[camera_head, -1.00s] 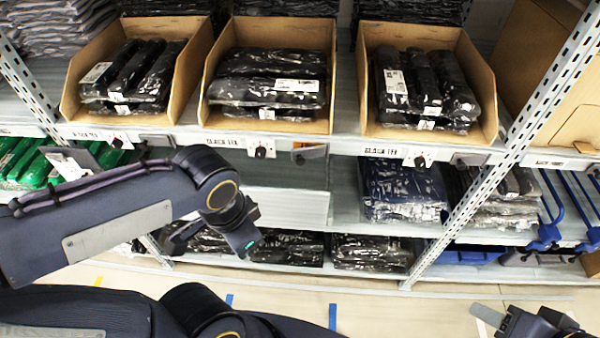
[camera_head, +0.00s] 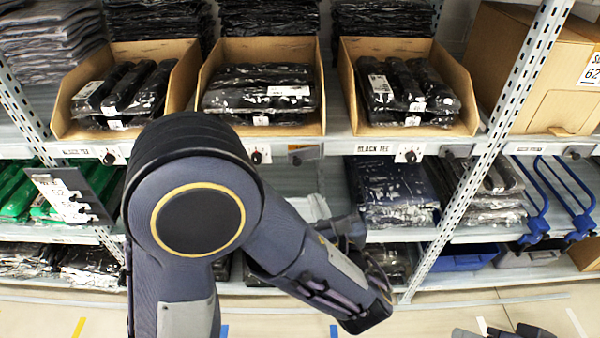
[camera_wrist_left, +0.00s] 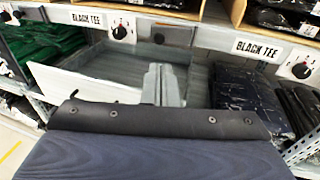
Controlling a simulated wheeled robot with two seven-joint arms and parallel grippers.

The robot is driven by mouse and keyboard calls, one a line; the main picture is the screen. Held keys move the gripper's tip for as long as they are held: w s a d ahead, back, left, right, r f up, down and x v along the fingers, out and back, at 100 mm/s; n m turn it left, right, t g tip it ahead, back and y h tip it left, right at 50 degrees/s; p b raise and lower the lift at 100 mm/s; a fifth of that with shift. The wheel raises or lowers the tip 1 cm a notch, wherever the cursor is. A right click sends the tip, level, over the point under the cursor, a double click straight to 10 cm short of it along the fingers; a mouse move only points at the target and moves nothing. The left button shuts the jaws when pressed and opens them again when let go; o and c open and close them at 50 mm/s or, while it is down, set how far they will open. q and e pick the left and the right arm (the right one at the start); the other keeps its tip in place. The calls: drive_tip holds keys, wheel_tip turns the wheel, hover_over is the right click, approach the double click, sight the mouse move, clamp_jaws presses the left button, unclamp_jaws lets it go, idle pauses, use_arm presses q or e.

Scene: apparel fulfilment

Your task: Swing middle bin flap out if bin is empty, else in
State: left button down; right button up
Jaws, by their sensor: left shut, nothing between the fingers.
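The middle bin (camera_head: 265,44) is an open cardboard box holding several bagged black garments (camera_head: 262,88), so it is not empty. Its flap (camera_head: 305,152) is a small grey plate on the shelf rail, right of a dial (camera_head: 258,154). The flap also shows in the left wrist view (camera_wrist_left: 172,33); I cannot tell its swing for certain. My left gripper (camera_wrist_left: 165,85) is shut and empty, below and apart from the flap. In the head view its fingers are hidden or unclear around my wrist. My right gripper (camera_head: 502,333) shows only as a dark part at the bottom edge.
Filled cardboard bins stand left (camera_head: 60,100) and right (camera_head: 350,85) of the middle one. A metal upright (camera_head: 490,150) stands right. Bagged garments (camera_head: 392,190) lie on the lower shelf. A grey panel with labels (camera_head: 70,195) juts out at left.

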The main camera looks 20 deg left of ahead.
use_arm(q)
drive_tip(key=p, duration=0.1)
approach(289, 158)
drive_tip(key=w, duration=0.2)
drive_tip(key=w+a, duration=0.1)
drive_tip(key=w, duration=0.1)
drive_tip(key=shift+w+f, duration=0.15)
drive_tip(key=shift+w, duration=0.2)
drive_tip(key=shift+w+a+f+b, duration=0.1)
drive_tip(key=shift+w+a+b, duration=0.1)
drive_tip(key=shift+a+b, duration=0.3)
drive_tip(key=shift+w+a+f+b, duration=0.1)
drive_tip(key=shift+w+a+b, duration=0.2)
drive_tip(key=shift+a, duration=0.25)
drive_tip(key=shift+w+a+r, duration=0.1)
drive_tip(key=shift+a, duration=0.15)
drive_tip(key=shift+d+r, duration=0.1)
